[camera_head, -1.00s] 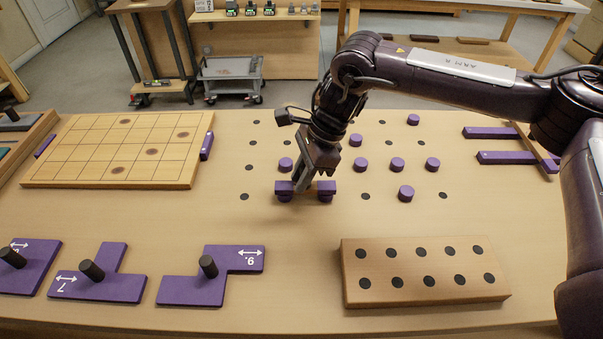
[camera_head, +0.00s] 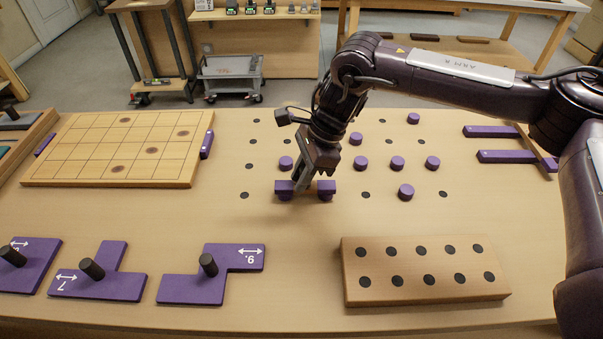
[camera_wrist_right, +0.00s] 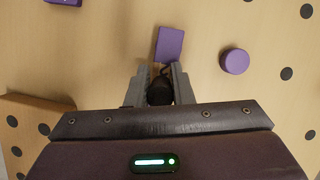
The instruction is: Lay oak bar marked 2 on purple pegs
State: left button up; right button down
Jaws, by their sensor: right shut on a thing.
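A purple bar (camera_head: 327,187) lies crosswise under my right gripper (camera_head: 304,187) in the head view. Its middle is hidden by the fingers, and no number on it can be read. Purple pegs (camera_head: 326,198) show just under both its ends; whether it rests on them or hovers slightly is hard to tell. In the right wrist view one end of the bar (camera_wrist_right: 170,44) sticks out beyond the fingers. My right gripper is shut on the bar's black knob (camera_wrist_right: 158,91). Other purple pegs (camera_head: 397,164) stand on the bench to the right. My left gripper is out of view.
Two purple bars (camera_head: 510,157) lie at the right by a wooden strip. A wooden block with black holes (camera_head: 348,297) is at the front right. Purple knobbed pieces (camera_head: 191,290) lie front left. A gridded board (camera_head: 110,150) is back left.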

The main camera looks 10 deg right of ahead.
jog(key=c, duration=0.8)
grip_release()
jog(key=shift+r+p, duration=3)
jog(key=shift+r, duration=1.05)
jog(key=shift+f, duration=0.1)
